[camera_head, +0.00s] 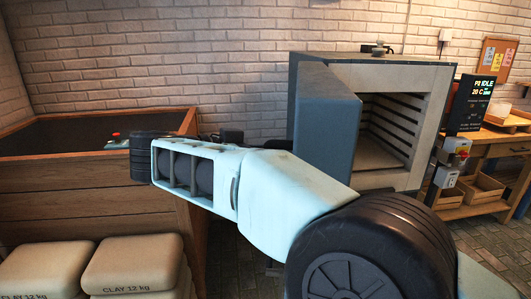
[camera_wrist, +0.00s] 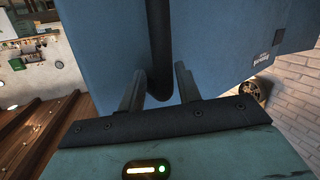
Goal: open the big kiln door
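The big kiln (camera_head: 389,72) stands right of centre in the head view. Its thick blue-grey door (camera_head: 328,120) is swung well out on the left side, and the shelf-ribbed chamber (camera_head: 385,130) shows. In the wrist view the blue door face (camera_wrist: 215,45) fills most of the picture, with a black vertical bar handle (camera_wrist: 160,45) on it. My gripper (camera_wrist: 159,80) has its two fingers apart, one on each side of the handle's lower end. Gaps show beside the bar, so it does not look clamped. The gripper cannot be made out in the head view.
A wooden-sided bin (camera_head: 90,165) stands at the left, with clay bags (camera_head: 130,262) in front. A control box (camera_head: 470,105) reading IDLE, 20 C is at the kiln's right, near a workbench (camera_head: 505,150) with wooden trays. Brick wall lies behind the kiln.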

